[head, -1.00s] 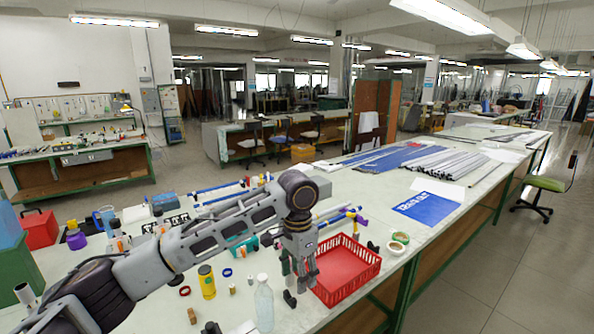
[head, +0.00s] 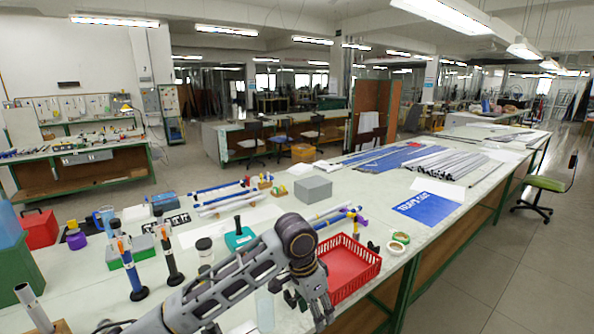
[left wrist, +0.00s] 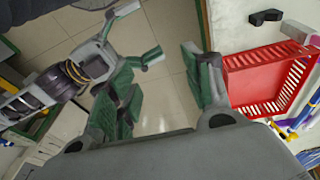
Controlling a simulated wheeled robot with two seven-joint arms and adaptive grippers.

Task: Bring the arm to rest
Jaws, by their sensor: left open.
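My left arm reaches in from the lower left of the head view. My left gripper (head: 306,303) hangs at the near left side of the red basket (head: 352,280), by the table's front edge. In the left wrist view its green-padded fingers (left wrist: 165,90) are spread, with only floor visible between them, so it is open and empty. The red basket (left wrist: 265,80) lies to the right of its right finger there. My right gripper (left wrist: 142,32) shows only in the left wrist view, at the upper left, its fingertips apart and nothing between them.
The white worktable (head: 405,262) holds upright bottles, a grey box (head: 313,188), blue-and-white rods (head: 220,198) and a teal holder (head: 238,238). A dark small part (left wrist: 265,17) lies beside the basket. Open floor (head: 480,295) lies right of the table.

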